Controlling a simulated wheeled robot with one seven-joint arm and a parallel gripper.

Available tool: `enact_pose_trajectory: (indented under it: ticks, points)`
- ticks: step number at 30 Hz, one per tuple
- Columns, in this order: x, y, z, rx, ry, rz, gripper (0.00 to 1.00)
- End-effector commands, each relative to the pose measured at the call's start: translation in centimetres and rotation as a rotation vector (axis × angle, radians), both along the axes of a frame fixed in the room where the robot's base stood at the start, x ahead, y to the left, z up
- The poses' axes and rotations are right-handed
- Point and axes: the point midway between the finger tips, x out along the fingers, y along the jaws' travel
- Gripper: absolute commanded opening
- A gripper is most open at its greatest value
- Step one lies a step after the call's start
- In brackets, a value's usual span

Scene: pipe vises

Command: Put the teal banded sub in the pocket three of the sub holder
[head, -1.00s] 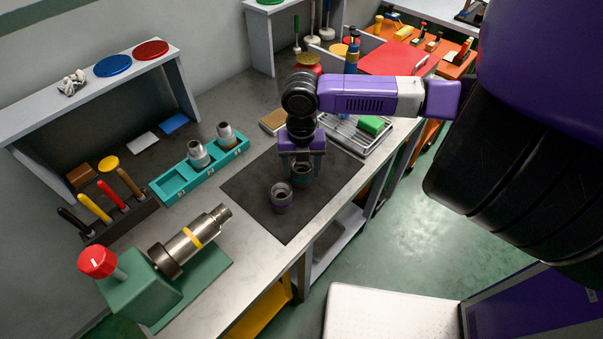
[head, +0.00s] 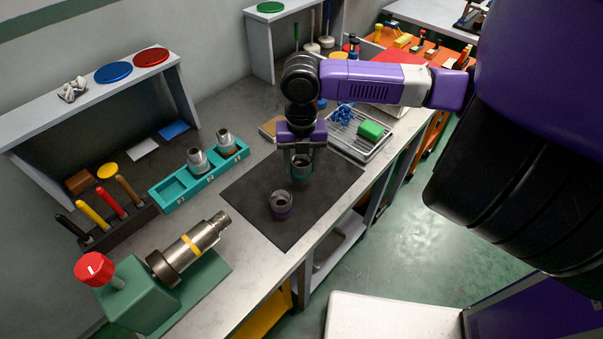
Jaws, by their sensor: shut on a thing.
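My gripper (head: 302,170) points down over the dark mat and is shut on a grey metal sub with a teal band (head: 301,168). Its fingers cover part of the sub's sides. The sub looks to be just above the mat, though the gap is hard to see. The teal sub holder (head: 172,207) stands to the left on the bench. Two grey subs stand upright in it, one near the middle (head: 197,160) and one near the right end (head: 225,140). The pocket at its left end is empty. Its pocket labels are too small to read surely.
A purple-banded sub (head: 281,206) stands on the mat (head: 285,235), left of and in front of my gripper. A green vise (head: 140,298) with a yellow-banded pipe (head: 190,246) is at front left. A wire tray (head: 372,146) with a green block lies right.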

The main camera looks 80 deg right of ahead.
Motion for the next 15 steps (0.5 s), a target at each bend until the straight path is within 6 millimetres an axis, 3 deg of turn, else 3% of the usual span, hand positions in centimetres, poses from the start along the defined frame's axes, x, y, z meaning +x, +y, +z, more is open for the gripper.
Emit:
enact_pose_trajectory:
  ticks: [9,15]
  points:
    - [0.1,-0.1,8.9,-0.005,-0.002,0.003,0.0]
    - [0.0,0.0,12.8,-0.002,0.0,0.002,0.0]
